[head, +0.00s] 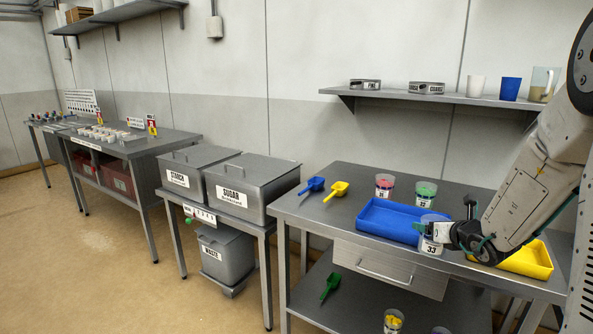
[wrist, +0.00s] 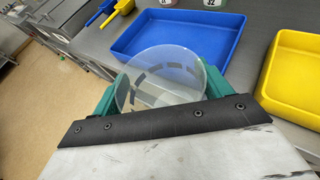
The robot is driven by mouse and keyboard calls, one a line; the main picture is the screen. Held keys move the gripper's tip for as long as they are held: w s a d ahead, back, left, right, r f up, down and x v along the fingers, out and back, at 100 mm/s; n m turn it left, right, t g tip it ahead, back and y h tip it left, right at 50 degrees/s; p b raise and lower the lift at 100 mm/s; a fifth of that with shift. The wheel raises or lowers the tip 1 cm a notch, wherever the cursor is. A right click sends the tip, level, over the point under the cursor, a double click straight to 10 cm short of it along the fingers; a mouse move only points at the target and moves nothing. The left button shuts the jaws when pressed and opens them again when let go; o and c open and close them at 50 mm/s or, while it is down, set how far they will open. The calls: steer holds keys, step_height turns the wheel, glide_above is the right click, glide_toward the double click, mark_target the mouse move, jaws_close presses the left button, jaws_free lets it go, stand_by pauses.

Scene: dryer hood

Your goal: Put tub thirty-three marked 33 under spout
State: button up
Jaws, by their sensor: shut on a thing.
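Tub 33 (head: 431,246) is a clear tub with a white label marked 33, at the front of the steel table by the blue tray. My gripper (head: 453,236) is shut on it from the right. In the wrist view the tub (wrist: 160,78) shows from above between the two green fingers (wrist: 160,92); it looks empty. I cannot tell whether its base touches the table. No spout can be made out in either view.
A blue tray (head: 372,229) lies behind the tub and a yellow tray (head: 538,262) lies right. Red-filled (head: 384,186) and green-filled (head: 426,193) tubs stand behind. Blue (head: 313,184) and yellow (head: 337,190) scoops lie left. A shelf (head: 440,97) hangs above. Starch (head: 190,170) and sugar (head: 250,185) bins stand left.

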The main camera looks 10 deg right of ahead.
steer(key=w+a+n+y, duration=0.1)
steer(key=a, duration=0.6)
steer(key=w+a+f+n+y, duration=0.1)
steer(key=a, duration=0.6)
steer(key=w+a+f+n+y, duration=0.1)
steer(key=a+y, duration=0.1)
steer(key=a, duration=0.6)
steer(key=shift+w+a+n, duration=0.1)
steer(key=shift+w+n, duration=0.15)
steer(key=shift+n, duration=0.05)
